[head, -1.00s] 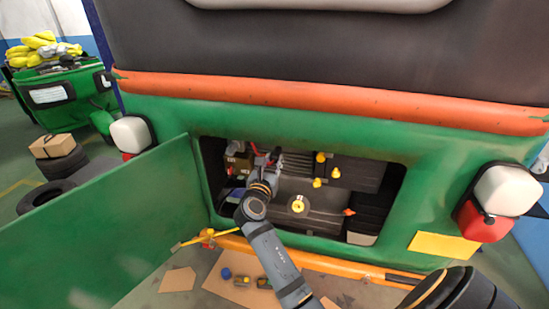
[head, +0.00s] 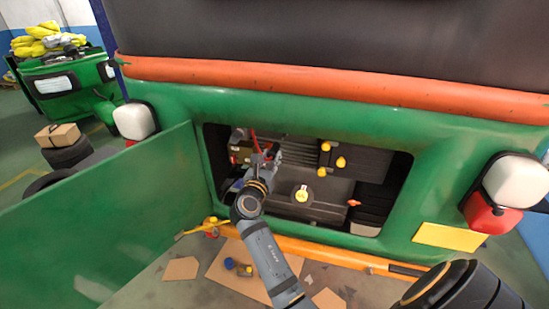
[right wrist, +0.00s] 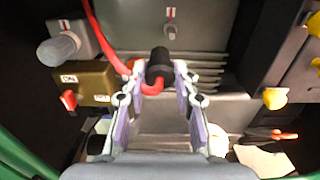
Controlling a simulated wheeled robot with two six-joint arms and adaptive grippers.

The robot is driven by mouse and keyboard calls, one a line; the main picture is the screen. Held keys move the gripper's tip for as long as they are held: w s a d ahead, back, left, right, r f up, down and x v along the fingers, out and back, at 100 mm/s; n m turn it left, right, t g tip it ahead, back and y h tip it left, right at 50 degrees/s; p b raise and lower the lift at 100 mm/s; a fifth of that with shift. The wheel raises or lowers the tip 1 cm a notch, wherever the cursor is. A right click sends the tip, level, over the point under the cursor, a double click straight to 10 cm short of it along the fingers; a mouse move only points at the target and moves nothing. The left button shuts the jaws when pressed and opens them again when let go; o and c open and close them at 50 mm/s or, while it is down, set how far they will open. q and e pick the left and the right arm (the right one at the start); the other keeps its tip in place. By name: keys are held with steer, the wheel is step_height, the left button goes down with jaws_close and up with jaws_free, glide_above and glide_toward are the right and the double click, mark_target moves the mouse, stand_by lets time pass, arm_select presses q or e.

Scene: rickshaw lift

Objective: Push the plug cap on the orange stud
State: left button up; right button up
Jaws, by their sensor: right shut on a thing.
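The plug cap (right wrist: 158,62) is a black cylinder with a red lead curving out beneath it. My right gripper (right wrist: 159,72) is shut on it, one finger on each side, in the right wrist view. In the head view my right gripper (head: 266,160) is inside the open engine bay, at its left part. A small pale stud (right wrist: 171,31) with a red-marked label stands beyond the cap, apart from it; its colour does not read as orange. A small orange piece (head: 353,202) shows lower right in the bay; I cannot tell whether it is the stud. My left gripper is not in view.
A brown box (right wrist: 98,82) with a red switch and a grey knob (right wrist: 58,48) sit left of the gripper. Yellow caps (head: 326,146) are to the right. The green open door (head: 120,215) stands left, and the orange bumper bar (head: 330,258) runs below.

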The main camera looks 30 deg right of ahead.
steer(key=w+a+f+b, duration=0.2)
steer(key=a+f+b, duration=0.2)
steer(key=f+b, duration=0.1)
steer(key=shift+w+f, duration=0.25)
steer(key=shift+f, duration=0.05)
stand_by(0.4)
steer(key=shift+r, duration=0.1)
stand_by(0.4)
steer(key=shift+y+p, duration=0.3)
steer(key=shift+p, duration=0.95)
steer(key=shift+f, duration=0.25)
steer(key=shift+w+d, duration=0.5)
steer(key=shift+w, duration=0.35)
steer(key=shift+f+b+x, duration=0.1)
steer(key=shift+b+x, duration=0.1)
steer(key=shift+x, duration=0.5)
steer(key=shift+f+b+x, duration=0.15)
steer(key=shift+b+x, duration=0.05)
steer(key=shift+x, duration=0.5)
